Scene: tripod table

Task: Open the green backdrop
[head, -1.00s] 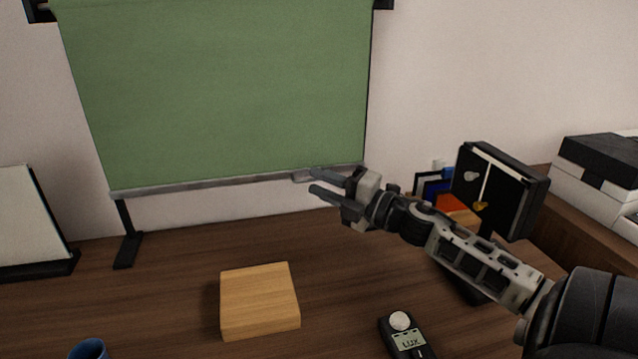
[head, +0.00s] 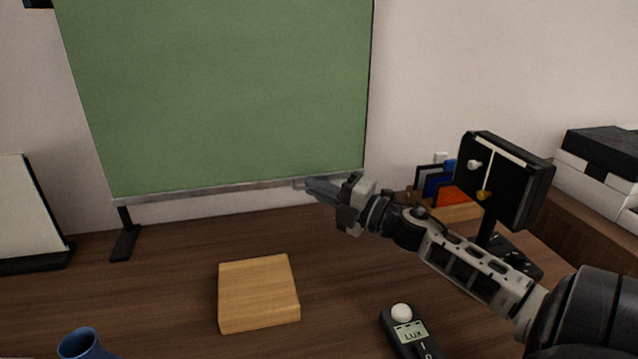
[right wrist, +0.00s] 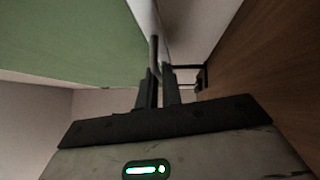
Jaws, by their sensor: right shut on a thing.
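The green backdrop (head: 215,95) hangs as a large unrolled sheet at the back of the table, its top beyond the head view. A grey bar (head: 240,188) runs along its lower edge, with a small pull handle (head: 300,184) near the right end. My right gripper (head: 308,187) is at that handle, with its fingers shut on it. In the right wrist view the fingers (right wrist: 158,92) close around a thin upright part, beside the green sheet (right wrist: 70,40). My left gripper is not in view.
A wooden block (head: 258,290) lies mid-table, with a light meter (head: 410,332) to its right and a blue cup (head: 80,343) front left. A white panel (head: 25,205) stands left. A black switch box on a stand (head: 506,180) is close behind my right arm.

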